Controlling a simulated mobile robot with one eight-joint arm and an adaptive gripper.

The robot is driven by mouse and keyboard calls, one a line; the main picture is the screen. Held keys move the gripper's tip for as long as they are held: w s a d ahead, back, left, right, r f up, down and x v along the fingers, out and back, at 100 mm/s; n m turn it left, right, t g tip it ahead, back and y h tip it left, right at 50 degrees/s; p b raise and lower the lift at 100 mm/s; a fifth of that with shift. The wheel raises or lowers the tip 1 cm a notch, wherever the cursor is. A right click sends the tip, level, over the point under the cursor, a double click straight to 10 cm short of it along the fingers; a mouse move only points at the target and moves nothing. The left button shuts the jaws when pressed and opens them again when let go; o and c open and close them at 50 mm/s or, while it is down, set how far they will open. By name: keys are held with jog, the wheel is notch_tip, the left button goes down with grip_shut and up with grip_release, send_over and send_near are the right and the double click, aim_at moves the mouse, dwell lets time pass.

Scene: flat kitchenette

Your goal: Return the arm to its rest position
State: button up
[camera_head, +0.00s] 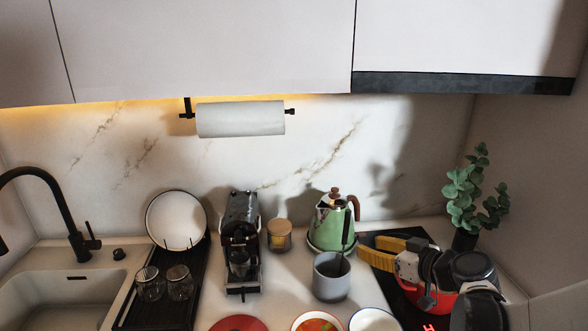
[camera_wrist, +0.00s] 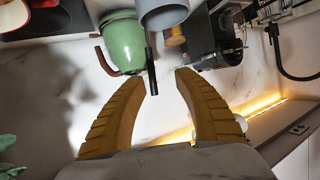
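My gripper (camera_head: 368,247) has yellow ribbed fingers and reaches in from the right of the head view, above the dark cooktop and right of the green kettle. In the wrist view my gripper (camera_wrist: 161,77) is open, with a clear gap between the fingertips. I see nothing held. A thin black handle (camera_wrist: 152,80) shows in that gap, beyond the fingers; in the head view it rises from the grey cup (camera_head: 331,283), apart from my gripper. My arm covers part of the cooktop.
The green kettle (camera_head: 334,222) stands close left of my gripper. A red pot (camera_head: 433,300) lies partly hidden under my arm. A potted plant (camera_head: 466,205) stands behind, near the right wall. A coffee machine (camera_head: 241,240) and drying rack (camera_head: 165,305) are further left. Cabinets (camera_head: 200,45) hang above.

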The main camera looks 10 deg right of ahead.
jog(key=s+a+f+m+g+h+b, duration=0.2)
jog(key=s+a+f+g+b, duration=0.15)
jog(key=s+a, duration=0.55)
jog(key=s+d+f+m+g+h+b, duration=0.1)
jog(key=s+f+m+h+b, duration=0.1)
jog(key=s, duration=1)
jog(key=shift+d+m+g+h+b, duration=0.3)
jog(key=shift+d+g+h, duration=0.1)
jog(key=shift+h, duration=0.5)
